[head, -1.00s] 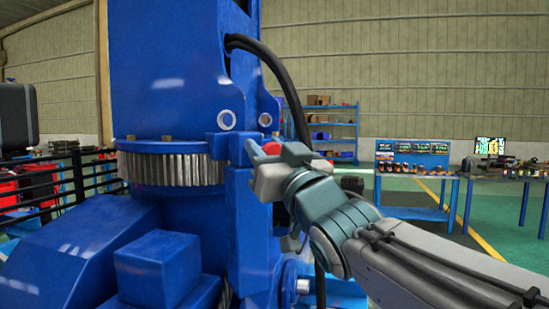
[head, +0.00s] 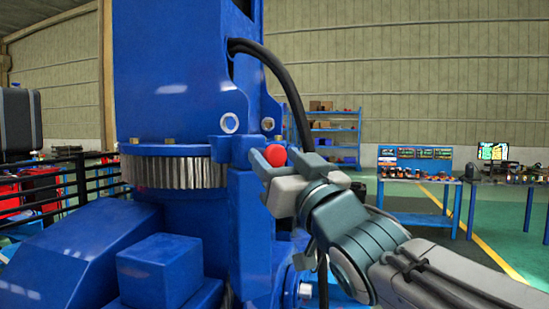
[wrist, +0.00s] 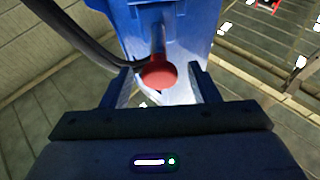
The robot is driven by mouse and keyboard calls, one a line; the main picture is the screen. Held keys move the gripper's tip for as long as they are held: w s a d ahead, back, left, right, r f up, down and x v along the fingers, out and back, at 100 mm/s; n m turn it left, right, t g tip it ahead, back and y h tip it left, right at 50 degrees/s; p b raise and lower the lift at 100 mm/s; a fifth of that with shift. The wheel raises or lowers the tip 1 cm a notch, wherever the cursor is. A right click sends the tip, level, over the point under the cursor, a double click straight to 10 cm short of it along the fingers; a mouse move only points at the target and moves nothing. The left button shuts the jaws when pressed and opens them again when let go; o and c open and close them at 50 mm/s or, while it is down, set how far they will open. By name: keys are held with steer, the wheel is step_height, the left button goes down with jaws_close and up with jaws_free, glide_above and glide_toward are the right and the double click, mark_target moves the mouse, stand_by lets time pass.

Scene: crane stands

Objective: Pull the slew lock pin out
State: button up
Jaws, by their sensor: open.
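The slew lock pin shows a round red knob (head: 275,155) at the blue crane's bracket, beside the toothed slewing ring. In the wrist view the red knob (wrist: 159,75) sits at the end of a grey shaft (wrist: 158,38) that runs into the blue bracket. My gripper (head: 274,161) is open at the knob. In the wrist view the two fingers (wrist: 163,90) stand on either side of the knob, with a gap on each side. The far end of the shaft is hidden in the bracket.
The blue crane column (head: 170,75) rises close behind my gripper. A black hose (head: 290,80) hangs beside the knob and also crosses the wrist view at upper left (wrist: 75,35). A blue shelf (head: 325,135) and workbenches (head: 415,185) stand far back, with open floor between.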

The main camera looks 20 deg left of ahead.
steer(key=b+v, duration=0.2)
steer(key=v, duration=0.9)
steer(key=shift+f, duration=0.1)
